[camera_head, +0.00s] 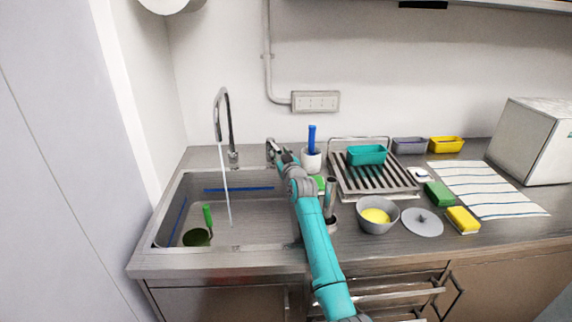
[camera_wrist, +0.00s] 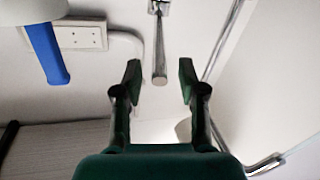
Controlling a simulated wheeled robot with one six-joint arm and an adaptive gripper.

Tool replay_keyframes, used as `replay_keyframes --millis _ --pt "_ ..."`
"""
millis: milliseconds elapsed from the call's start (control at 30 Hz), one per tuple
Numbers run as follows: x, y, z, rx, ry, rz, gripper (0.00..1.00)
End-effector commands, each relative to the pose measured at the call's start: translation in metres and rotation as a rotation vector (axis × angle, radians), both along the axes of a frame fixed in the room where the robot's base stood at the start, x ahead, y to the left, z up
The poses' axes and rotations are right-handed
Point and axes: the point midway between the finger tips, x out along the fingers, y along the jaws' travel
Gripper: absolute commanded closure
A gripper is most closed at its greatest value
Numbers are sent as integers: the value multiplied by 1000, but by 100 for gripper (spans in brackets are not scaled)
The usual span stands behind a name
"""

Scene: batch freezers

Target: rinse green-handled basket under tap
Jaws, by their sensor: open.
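The green-handled basket (camera_head: 197,237) sits in the front left of the sink (camera_head: 262,222), its green handle upright. The tap (camera_head: 222,100) is a tall curved spout at the sink's back, and a stream of water (camera_head: 226,190) falls from it into the basin, to the right of the basket. My gripper (camera_head: 276,150) is behind the sink, right of the spout. In the wrist view my gripper (camera_wrist: 160,80) is open and empty, with a metal lever (camera_wrist: 159,45) showing between its fingers; I cannot tell if they touch it.
A white cup (camera_head: 311,160) with a blue-handled brush stands close right of my gripper. Further right are a drying rack (camera_head: 385,182) with a teal tub (camera_head: 366,154), a grey bowl (camera_head: 377,224), sponges and a striped towel (camera_head: 490,190). A wall stands left of the sink.

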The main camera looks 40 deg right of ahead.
Motion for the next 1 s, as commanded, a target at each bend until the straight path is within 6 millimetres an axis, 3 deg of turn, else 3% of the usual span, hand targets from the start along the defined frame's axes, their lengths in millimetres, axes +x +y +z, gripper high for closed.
replay_keyframes --millis 200,400,600,1000 --pt "-37 17 -1 1 0 0 59" --pt "-61 28 -1 1 2 0 59" --pt "-70 32 -1 0 1 0 59" --pt "-70 32 0 0 1 0 59"
